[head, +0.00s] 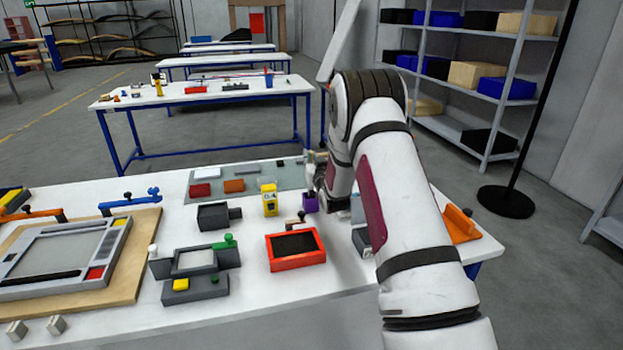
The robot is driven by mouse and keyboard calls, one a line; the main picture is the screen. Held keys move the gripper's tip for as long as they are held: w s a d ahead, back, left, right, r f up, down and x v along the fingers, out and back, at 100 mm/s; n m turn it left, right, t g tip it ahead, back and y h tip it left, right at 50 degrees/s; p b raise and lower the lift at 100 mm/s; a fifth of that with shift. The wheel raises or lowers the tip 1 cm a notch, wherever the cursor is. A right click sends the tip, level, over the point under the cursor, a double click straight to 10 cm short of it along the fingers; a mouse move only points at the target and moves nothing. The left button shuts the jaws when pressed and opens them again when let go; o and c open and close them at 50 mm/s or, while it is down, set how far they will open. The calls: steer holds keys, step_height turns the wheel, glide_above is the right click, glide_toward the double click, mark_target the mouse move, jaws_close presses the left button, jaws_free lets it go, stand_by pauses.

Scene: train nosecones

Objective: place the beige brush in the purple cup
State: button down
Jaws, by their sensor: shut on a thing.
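The purple cup (310,203) stands on the white table, just left of my wrist and behind the red tray. My gripper (315,186) is right at the cup, low over the table, and partly hidden by my own arm. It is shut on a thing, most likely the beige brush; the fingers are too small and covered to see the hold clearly. A small pale tan piece (316,157) shows at the top of the gripper and may be part of the brush. I cannot tell whether any of the brush is inside the cup.
A red tray with a dark inside (297,246) lies in front of the cup. A yellow block (269,199) and a dark grey box (213,216) stand to its left. An orange part (460,225) is right of my arm.

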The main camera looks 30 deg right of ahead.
steer(key=shift+f, duration=2.6)
steer(key=c, duration=1.6)
jaws_free()
steer(key=shift+c, duration=0.2)
